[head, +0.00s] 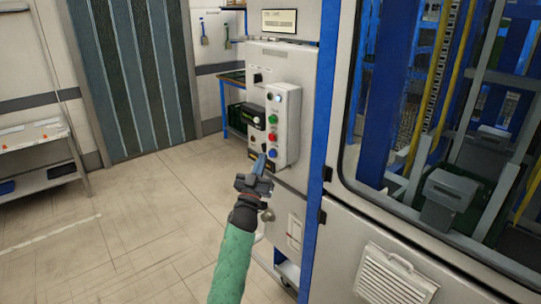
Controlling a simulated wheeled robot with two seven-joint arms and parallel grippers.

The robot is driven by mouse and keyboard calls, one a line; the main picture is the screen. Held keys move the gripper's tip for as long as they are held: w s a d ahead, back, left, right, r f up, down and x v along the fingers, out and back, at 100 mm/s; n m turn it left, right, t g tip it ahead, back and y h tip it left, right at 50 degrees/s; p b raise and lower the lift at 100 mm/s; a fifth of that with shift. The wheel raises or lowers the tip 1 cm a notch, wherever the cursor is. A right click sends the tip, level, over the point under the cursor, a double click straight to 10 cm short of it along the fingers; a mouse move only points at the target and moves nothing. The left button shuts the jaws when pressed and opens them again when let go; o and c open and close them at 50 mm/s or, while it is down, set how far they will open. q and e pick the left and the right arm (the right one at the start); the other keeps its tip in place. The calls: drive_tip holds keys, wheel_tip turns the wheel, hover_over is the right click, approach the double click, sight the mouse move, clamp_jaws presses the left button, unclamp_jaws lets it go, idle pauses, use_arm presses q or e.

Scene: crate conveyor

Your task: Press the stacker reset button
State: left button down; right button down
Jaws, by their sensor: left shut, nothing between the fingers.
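A grey control box (291,125) with a column of buttons is mounted on the front of the light grey cabinet. From top to bottom I see a pale lit button (277,98), a green button (274,118), a red button (272,136) and a blue button (272,153). No label is readable, so I cannot tell which is the reset button. My left gripper (262,160) is shut and empty, its fingertips pointing up just left of and below the blue button. I cannot tell whether they touch the box. My right gripper is out of view.
The cabinet (308,163) carries a small display (279,21) at its top. A glazed machine enclosure (440,110) with a blue frame fills the right. A grey shelf trolley (38,145) stands at the left. The floor (130,225) between is clear.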

use_arm(q)
drive_tip(key=shift+w+d, duration=0.1)
drive_tip(key=shift+w+d, duration=0.15)
drive_tip(key=shift+d, duration=0.1)
idle(0.5)
drive_tip(key=shift+w+d+b, duration=0.25)
drive_tip(key=shift+d+b, duration=0.05)
drive_tip(key=shift+d, duration=0.05)
idle(0.5)
drive_tip(key=shift+a, duration=0.1)
drive_tip(key=shift+s+a+p, duration=0.35)
drive_tip(key=shift+s+a, duration=0.15)
drive_tip(key=shift+a, duration=0.1)
